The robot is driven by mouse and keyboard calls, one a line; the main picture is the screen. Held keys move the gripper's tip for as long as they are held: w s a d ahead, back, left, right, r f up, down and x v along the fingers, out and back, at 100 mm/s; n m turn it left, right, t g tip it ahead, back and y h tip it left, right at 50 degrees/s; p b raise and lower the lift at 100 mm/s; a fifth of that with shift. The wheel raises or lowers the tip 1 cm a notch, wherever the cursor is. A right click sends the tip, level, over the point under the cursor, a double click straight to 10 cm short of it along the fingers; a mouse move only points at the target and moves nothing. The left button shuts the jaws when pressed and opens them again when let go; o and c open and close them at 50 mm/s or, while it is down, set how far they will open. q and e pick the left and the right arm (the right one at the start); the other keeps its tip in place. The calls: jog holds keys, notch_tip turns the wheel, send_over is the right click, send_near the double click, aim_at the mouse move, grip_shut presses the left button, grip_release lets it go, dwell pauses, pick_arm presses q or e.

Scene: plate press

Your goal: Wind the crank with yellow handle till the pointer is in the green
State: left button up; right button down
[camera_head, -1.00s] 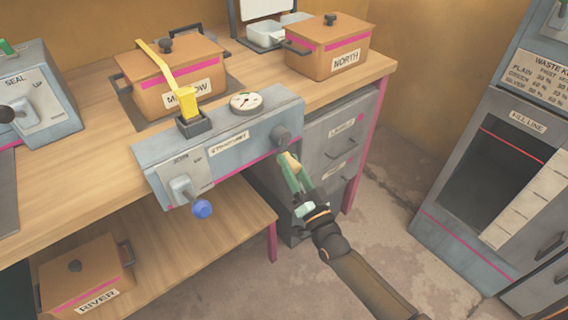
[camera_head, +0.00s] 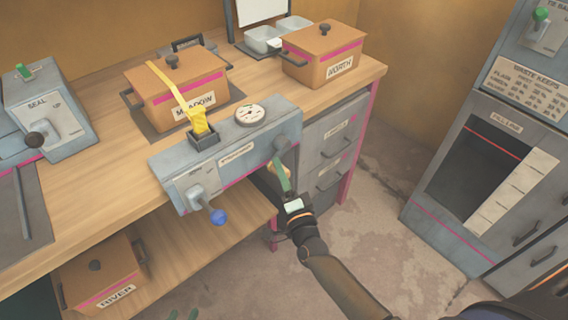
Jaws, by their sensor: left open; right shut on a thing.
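The grey strapping machine (camera_head: 228,160) sits at the front edge of the wooden bench. A round white gauge (camera_head: 250,114) is on its top; its pointer and coloured zones are too small to read. The crank hub (camera_head: 281,143) is at the right end of its front. My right gripper (camera_head: 281,178), with green fingers, is shut on the crank's yellow handle (camera_head: 271,169), below the hub and mostly hidden by the fingers.
A yellow strap (camera_head: 168,82) runs from the MEADOW box (camera_head: 160,105) into a slot on the machine. A blue-knobbed lever (camera_head: 218,217) sticks out at the machine's front left. The NORTH box (camera_head: 300,72) stands behind right. Drawers (camera_head: 335,150) are close right of the crank.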

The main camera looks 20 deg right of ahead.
jog(key=shift+s+a+r+m+g+p, duration=0.15)
jog(key=shift+r+m+g+p, duration=0.15)
jog(key=shift+m+p, duration=0.2)
pick_arm(q)
jog(key=shift+s+a+r+p, duration=0.2)
jog(key=shift+s+a+p, duration=0.15)
jog(key=shift+s+a, duration=0.55)
pick_arm(e)
jog(key=shift+a+m, duration=0.1)
jog(key=shift+m, duration=0.3)
pick_arm(q)
jog(key=shift+w, duration=0.1)
pick_arm(e)
jog(key=c, duration=0.7)
grip_release()
jog(key=shift+o, duration=0.9)
pick_arm(q)
jog(key=shift+w+r, duration=0.1)
jog(key=shift+w, duration=0.1)
jog(key=shift+y, duration=0.3)
